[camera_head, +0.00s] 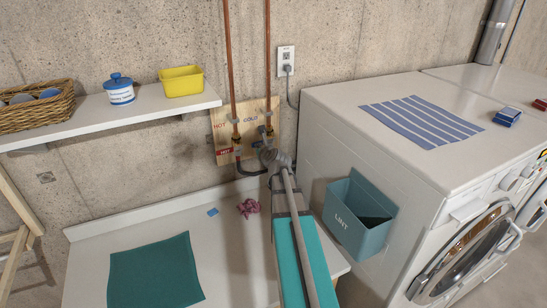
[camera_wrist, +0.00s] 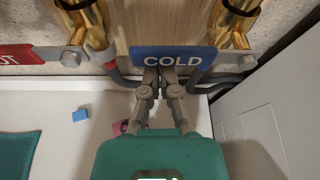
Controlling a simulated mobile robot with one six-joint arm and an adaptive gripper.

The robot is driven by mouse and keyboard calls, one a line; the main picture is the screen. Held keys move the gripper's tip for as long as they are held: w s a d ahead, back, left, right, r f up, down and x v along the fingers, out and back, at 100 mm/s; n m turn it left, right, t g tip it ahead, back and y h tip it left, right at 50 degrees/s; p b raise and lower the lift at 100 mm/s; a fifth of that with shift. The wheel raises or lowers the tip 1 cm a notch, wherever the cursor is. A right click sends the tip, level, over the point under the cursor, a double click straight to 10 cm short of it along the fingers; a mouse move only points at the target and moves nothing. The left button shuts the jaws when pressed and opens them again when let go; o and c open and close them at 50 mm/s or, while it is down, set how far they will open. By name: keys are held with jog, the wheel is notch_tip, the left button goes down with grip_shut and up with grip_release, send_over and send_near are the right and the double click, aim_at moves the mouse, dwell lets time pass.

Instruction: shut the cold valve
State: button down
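The cold valve shows in the wrist view as a blue plate marked COLD (camera_wrist: 174,57), lying level, with a grey fitting (camera_wrist: 247,62) and a brass body (camera_wrist: 238,18) to its right. My gripper (camera_wrist: 159,72) has its two fingertips close together at the plate's lower edge. I see nothing between them and cannot tell whether they touch the plate. In the head view my gripper (camera_head: 265,148) hides most of the cold valve. The red HOT handle (camera_head: 224,151) lies level to the left; its end also shows in the wrist view (camera_wrist: 28,55).
A wooden board (camera_head: 218,124) carries both copper pipes. A white counter (camera_head: 235,240) below holds a teal cloth (camera_head: 155,275), a pink crumpled cloth (camera_head: 249,207) and a small blue piece (camera_head: 213,212). A teal LINT bin (camera_head: 350,232) hangs on the washer's side (camera_head: 325,155), right of my arm.

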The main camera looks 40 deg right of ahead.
jog(key=shift+d, duration=0.1)
jog(key=shift+s+d, duration=0.2)
jog(key=shift+d, duration=0.5)
jog(key=shift+f, duration=0.1)
jog(key=s+a, duration=0.2)
jog(key=s, duration=0.7)
jog(key=shift+s+f+b, duration=0.15)
jog(key=shift+f+b, duration=0.05)
jog(key=shift+b, duration=0.1)
dwell(0.7)
dwell(0.5)
